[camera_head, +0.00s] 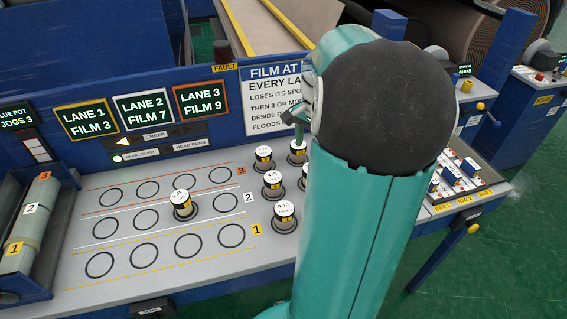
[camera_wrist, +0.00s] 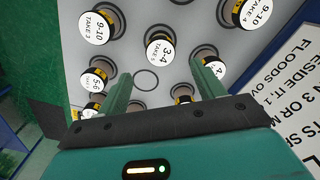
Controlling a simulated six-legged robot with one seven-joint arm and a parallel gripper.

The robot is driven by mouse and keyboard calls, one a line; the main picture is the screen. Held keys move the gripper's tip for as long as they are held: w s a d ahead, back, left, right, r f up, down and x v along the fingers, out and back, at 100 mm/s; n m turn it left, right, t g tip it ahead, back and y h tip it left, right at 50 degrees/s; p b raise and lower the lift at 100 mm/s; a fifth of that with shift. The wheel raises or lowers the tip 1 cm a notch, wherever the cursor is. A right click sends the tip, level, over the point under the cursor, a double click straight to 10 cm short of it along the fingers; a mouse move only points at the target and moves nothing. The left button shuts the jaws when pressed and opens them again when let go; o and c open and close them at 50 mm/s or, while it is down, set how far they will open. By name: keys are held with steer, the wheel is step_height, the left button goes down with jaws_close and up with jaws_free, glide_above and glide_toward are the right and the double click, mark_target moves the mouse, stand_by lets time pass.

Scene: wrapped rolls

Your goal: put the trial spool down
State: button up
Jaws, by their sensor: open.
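Several white-topped spools with dark and yellow sides stand upright on the grey panel. One spool (camera_head: 182,204) stands alone in a ring of the middle lane. Others are grouped at the right, including a spool (camera_head: 298,150) just below my gripper (camera_head: 296,118). I cannot tell which is the trial spool. In the wrist view my gripper (camera_wrist: 160,68) is open, its two green fingers apart with no spool held between them. A spool marked 3-4 (camera_wrist: 160,50) is beyond the fingertips, and an empty ring (camera_wrist: 146,80) shows between the fingers. My arm hides part of the panel.
Empty rings (camera_head: 188,246) fill most of the three lanes. Screens read lane 1 film 3 (camera_head: 86,118), lane 2 film 7 (camera_head: 143,109) and lane 3 film 9 (camera_head: 201,98). A sign (camera_head: 265,100) stands behind the spools. A roller (camera_head: 32,212) is at left.

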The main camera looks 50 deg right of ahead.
steer(key=w+a+r+n+t+h, duration=0.1)
steer(key=w+a+r+n, duration=0.2)
steer(key=a, duration=0.6)
steer(key=w+a+r+n+t+h, duration=0.1)
steer(key=a+r+n, duration=0.25)
steer(key=a, duration=0.55)
steer(key=s+a+n+t+y, duration=0.1)
steer(key=s+a+n, duration=0.2)
steer(key=a, duration=0.6)
steer(key=s+a+n+t+y, duration=0.1)
steer(key=s+a+n+t, duration=0.1)
steer(key=a+n, duration=0.6)
steer(key=shift+s+a+r+t, duration=0.3)
steer(key=shift+s+a, duration=0.1)
steer(key=shift+s, duration=0.5)
